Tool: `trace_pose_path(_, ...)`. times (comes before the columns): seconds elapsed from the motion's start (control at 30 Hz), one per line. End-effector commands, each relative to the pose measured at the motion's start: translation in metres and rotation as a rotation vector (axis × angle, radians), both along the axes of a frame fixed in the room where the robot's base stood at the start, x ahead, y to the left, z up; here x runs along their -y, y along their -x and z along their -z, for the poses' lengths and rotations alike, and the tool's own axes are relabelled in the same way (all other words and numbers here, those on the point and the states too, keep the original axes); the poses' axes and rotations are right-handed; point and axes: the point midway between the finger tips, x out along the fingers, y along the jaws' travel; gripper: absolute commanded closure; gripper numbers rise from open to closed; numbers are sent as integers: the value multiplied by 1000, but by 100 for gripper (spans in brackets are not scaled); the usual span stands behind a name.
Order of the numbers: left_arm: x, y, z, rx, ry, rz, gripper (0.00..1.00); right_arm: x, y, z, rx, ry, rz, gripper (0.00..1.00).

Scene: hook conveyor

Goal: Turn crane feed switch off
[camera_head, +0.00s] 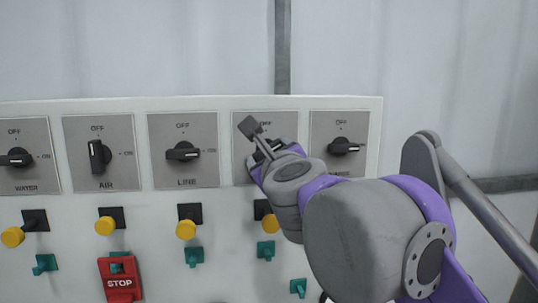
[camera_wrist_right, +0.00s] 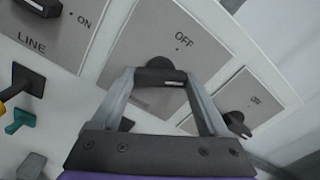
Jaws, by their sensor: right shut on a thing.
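A white control panel (camera_head: 222,104) carries a row of black rotary switches on grey plates. My right gripper (camera_head: 264,146) is at the fourth plate (camera_head: 286,119) from the left, between LINE and the rightmost plate. The plate's name is hidden behind the gripper, but OFF shows at its top. In the right wrist view, my right gripper (camera_wrist_right: 160,78) is shut on the black switch knob (camera_wrist_right: 160,75), with a finger at each end of it. I cannot tell the knob's exact angle. My left gripper is not in view.
The LINE switch (camera_head: 183,152) and WATER switch (camera_head: 17,158) point sideways; the AIR switch (camera_head: 99,157) is upright. The rightmost switch (camera_head: 343,146) is close to my right arm.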

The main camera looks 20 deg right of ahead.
Motion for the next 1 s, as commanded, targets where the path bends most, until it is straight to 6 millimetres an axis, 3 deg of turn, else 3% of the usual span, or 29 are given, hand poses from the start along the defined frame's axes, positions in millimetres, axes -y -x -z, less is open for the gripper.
trace_pose_path(1.0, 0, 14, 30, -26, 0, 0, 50, 0, 0, 1, -227, 874, -1, 78)
